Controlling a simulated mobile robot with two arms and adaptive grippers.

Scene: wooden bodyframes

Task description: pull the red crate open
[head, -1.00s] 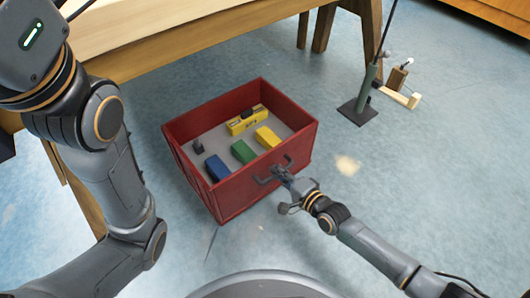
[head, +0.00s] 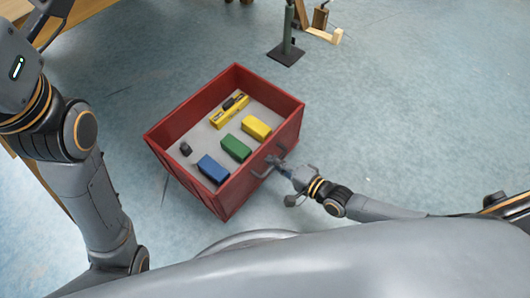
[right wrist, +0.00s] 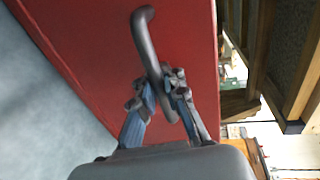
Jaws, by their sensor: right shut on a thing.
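The red crate (head: 262,155) stands on the blue floor, clear of the wooden table, with its inside in full view. Its dark bar handle (right wrist: 148,45) sticks out from the front wall in the right wrist view. My right gripper (head: 280,165) is shut on that handle; its fingers (right wrist: 165,95) close around the bar from both sides. In the crate lie a blue block (head: 213,168), a green block (head: 236,148), a yellow block (head: 256,128), a yellow tool with a black part (head: 230,112) and a small dark piece (head: 185,149). My left gripper is out of view.
A wooden table edge (head: 75,14) shows at the top left. A dark stand with a square base (head: 286,54) and a wooden piece (head: 325,33) are behind the crate. The floor (head: 430,120) to the right is clear.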

